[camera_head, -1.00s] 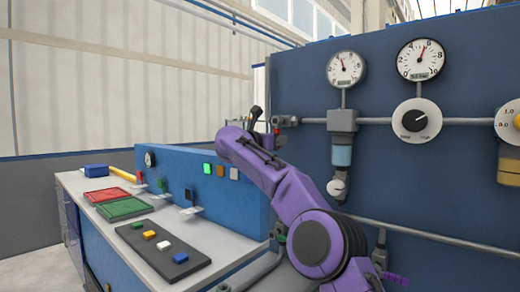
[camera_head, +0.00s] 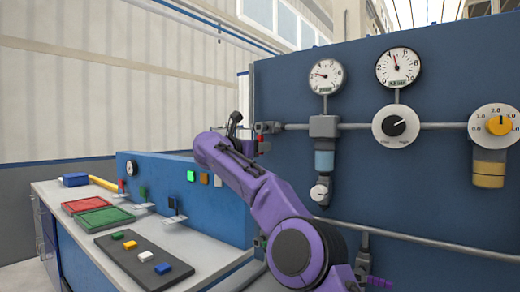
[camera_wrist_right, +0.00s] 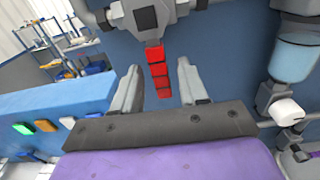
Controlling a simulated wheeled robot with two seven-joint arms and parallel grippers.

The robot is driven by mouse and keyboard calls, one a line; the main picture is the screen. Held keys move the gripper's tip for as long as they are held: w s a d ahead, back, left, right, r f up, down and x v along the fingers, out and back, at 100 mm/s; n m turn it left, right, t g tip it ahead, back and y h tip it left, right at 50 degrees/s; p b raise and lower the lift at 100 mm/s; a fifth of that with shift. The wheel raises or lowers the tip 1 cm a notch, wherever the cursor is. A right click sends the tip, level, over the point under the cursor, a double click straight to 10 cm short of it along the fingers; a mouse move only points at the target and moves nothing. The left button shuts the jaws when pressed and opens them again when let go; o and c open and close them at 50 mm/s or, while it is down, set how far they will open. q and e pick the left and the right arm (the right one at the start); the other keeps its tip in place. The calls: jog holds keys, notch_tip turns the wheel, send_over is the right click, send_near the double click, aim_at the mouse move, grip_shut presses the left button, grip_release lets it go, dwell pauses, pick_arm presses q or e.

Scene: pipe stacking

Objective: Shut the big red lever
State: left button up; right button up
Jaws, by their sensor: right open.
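The big red lever (camera_wrist_right: 159,72) hangs down from a grey valve body (camera_wrist_right: 148,14) in the right wrist view. It points down, across the line of the horizontal pipe. My right gripper (camera_wrist_right: 159,66) is open, with one finger on each side of the lever and a visible gap on both sides. In the head view my purple right arm reaches up to the left end of the wall pipe, and its wrist largely hides the lever. My left gripper is not in view.
A blue panel wall carries two gauges (camera_head: 324,75) (camera_head: 398,67), a black-knobbed dial (camera_head: 396,126) and a yellow-knobbed dial (camera_head: 494,124). A bench at left holds a red tray (camera_head: 84,203), a green tray (camera_head: 104,219) and a dark board (camera_head: 145,261) with several coloured blocks.

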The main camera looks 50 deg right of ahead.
jog(key=a+b, duration=0.1)
jog(key=a, duration=0.8)
jog(key=shift+s+b, duration=0.35)
jog(key=shift+b, duration=0.05)
jog(key=shift+a, duration=0.15)
